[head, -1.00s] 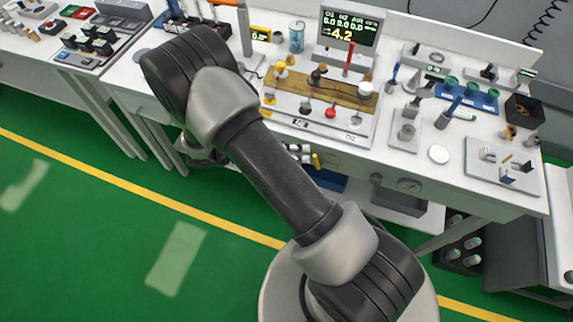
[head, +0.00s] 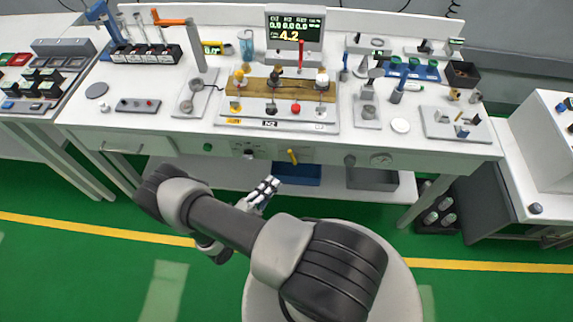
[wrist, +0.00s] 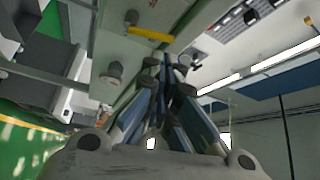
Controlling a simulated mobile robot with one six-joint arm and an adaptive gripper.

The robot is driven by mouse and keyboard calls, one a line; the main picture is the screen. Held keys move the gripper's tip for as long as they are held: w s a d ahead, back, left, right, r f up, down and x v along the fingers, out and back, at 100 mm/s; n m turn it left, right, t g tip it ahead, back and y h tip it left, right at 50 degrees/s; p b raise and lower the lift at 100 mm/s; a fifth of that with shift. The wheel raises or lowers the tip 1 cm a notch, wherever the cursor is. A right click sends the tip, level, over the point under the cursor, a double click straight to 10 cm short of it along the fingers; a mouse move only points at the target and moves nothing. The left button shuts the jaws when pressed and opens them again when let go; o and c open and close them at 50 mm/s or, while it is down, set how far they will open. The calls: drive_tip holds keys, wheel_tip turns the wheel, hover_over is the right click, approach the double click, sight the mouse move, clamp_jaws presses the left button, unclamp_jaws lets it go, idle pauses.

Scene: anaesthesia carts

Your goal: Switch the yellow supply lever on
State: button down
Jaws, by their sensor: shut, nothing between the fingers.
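The yellow supply lever (head: 292,156) is a short bar on the front panel of the bench, below the worktop edge. In the head view it points mostly up and down with a slight tilt. In the wrist view the yellow lever (wrist: 150,34) lies ahead of the fingers, near the top. My gripper (head: 272,183) is in front of the bench, below and left of the lever in the head view. Its fingers (wrist: 165,66) are together and empty. They appear apart from the lever, though the exact gap is hard to judge.
The front panel (head: 325,157) also carries a dark knob (head: 249,152), a round fitting (head: 349,160) and a gauge (head: 381,160). A blue bin (head: 298,174) and a grey bin (head: 372,180) sit on the shelf below. The floor before the bench is clear.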

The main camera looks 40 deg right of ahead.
drive_tip(key=x, duration=0.9)
drive_tip(key=shift+b, duration=0.45)
drive_tip(key=m+y+p, duration=0.1)
drive_tip(key=s+d+m+y, duration=0.1)
drive_tip(key=m, duration=0.1)
drive_tip(key=shift+s+r+g+p, duration=0.2)
drive_tip(key=shift+r+g+p, duration=0.05)
drive_tip(key=shift+g+p, duration=0.1)
drive_tip(key=shift+a, duration=0.1)
drive_tip(key=s+a, duration=0.1)
drive_tip(key=a, duration=1.2)
drive_tip(key=shift+s+a+f+p, duration=0.3)
drive_tip(key=shift+a+f+p, duration=0.05)
drive_tip(key=shift+f, duration=0.05)
